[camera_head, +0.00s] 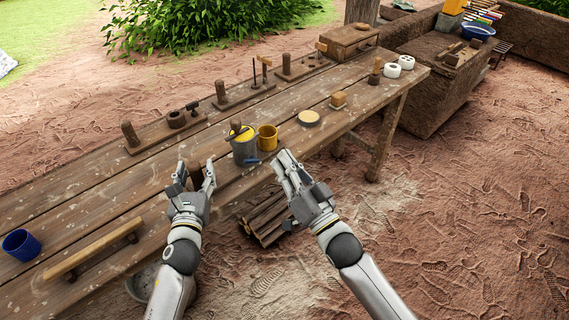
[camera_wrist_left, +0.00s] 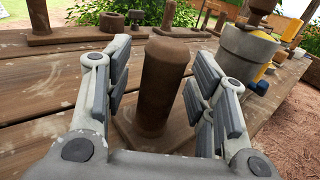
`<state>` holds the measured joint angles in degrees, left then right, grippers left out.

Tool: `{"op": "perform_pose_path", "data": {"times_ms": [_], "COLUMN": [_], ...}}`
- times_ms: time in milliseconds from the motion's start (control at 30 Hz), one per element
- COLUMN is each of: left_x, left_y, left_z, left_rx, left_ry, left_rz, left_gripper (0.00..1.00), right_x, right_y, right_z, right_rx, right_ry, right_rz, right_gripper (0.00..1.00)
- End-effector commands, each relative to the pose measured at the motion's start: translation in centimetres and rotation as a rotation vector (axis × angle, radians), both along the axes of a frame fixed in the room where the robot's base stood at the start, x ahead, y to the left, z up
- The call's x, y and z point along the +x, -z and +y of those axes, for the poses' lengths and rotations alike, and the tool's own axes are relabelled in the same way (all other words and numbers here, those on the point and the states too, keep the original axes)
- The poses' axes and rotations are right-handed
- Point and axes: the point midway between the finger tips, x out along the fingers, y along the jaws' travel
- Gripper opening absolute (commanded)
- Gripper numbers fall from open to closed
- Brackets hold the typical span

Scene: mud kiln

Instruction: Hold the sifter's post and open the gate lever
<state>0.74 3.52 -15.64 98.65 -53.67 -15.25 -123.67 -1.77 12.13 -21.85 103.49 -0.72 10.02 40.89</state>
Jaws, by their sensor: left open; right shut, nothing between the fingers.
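A brown wooden post (camera_head: 195,172) stands upright on a flat base at the bench's near edge. My left gripper (camera_head: 196,176) is open with its fingers on either side of the post. The left wrist view shows the post (camera_wrist_left: 163,85) between the pads, with a visible gap on the left and a narrower one on the right. The sifter appears to be the grey can (camera_head: 244,148) with a yellow top, right of the post; a small blue-grey lever (camera_head: 252,162) sticks out low at its front. My right gripper (camera_head: 284,160) is shut and empty, right of the lever and apart from it.
A yellow mug (camera_head: 267,138) stands right beside the can. Boards with pegs (camera_head: 165,130) line the bench's back. A round pale-topped disc (camera_head: 309,118) and a small block (camera_head: 338,99) lie further right. A blue mug (camera_head: 21,245) and a wooden bar (camera_head: 92,250) are at left.

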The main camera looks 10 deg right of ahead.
Motion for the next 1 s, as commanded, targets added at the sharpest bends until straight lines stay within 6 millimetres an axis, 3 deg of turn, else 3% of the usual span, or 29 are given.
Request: {"op": "perform_pose_path", "data": {"times_ms": [267, 700, 1000], "left_x": [-1.3, -9.4, -11.9], "left_y": [0.2, 0.1, 0.0], "left_z": [0.1, 0.5, 0.7], "left_rx": [0.001, -0.001, -0.001], "left_ry": [0.0, 0.0, 0.0], "left_rz": [0.002, 0.003, 0.001], "left_gripper": [0.52, 0.52, 0.52], "right_x": [0.0, 0.0, 0.0], "right_y": [0.0, 0.0, 0.0], "right_z": [0.0, 0.0, 0.0], "right_rx": [0.0, 0.0, 0.0], "right_ry": [0.0, 0.0, 0.0], "right_rz": [0.0, 0.0, 0.0], "right_gripper": [0.0, 0.0, 0.0]}}
